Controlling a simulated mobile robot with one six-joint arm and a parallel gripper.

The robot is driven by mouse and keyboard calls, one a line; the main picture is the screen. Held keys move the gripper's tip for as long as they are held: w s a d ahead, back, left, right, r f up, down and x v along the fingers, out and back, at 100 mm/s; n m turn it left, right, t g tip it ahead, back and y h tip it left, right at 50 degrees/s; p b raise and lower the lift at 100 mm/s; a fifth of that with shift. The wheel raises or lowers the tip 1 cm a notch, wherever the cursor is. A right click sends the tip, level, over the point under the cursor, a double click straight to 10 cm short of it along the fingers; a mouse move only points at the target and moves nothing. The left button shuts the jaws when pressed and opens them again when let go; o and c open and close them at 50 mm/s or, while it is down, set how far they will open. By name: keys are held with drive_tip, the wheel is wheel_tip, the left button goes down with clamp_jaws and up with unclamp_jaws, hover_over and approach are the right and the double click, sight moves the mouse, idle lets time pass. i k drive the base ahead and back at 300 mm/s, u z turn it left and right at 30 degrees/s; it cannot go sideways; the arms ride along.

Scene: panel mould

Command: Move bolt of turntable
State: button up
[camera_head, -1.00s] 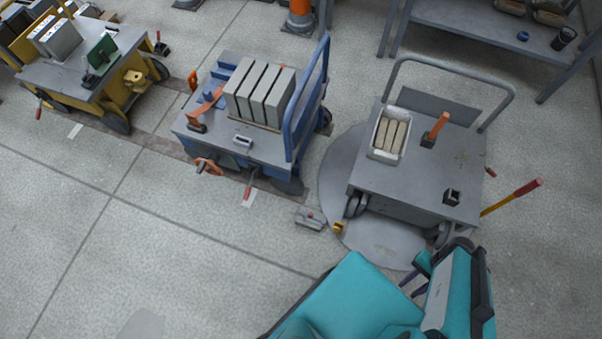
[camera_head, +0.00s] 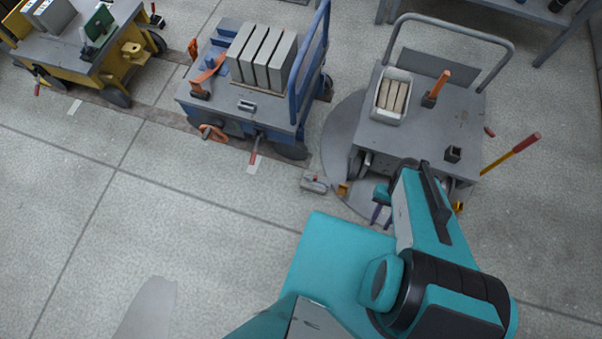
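The turntable (camera_head: 338,133) is a grey round plate set in the floor, partly hidden under a grey cart. At its left edge sits a small grey fitting (camera_head: 314,184) with a red mark, which looks like the bolt. A small yellow piece (camera_head: 342,189) lies just right of it, at the plate's edge. My gripper (camera_head: 381,216) shows as two thin dark purple fingers, apart and with nothing seen between them. It is over the front part of the turntable, right of the fitting and not touching it. My teal arm hides part of the plate's front.
The grey cart (camera_head: 400,138) stands on the turntable, carrying a white box and an orange-handled piece. A red-and-yellow lever (camera_head: 511,154) sticks out to its right. A blue cart (camera_head: 221,112) with grey slabs stands left. The floor at front left is clear.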

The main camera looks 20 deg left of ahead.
sight(315, 176)
drive_tip(key=u, duration=1.05)
drive_tip(key=k, duration=1)
drive_tip(key=i, duration=0.95)
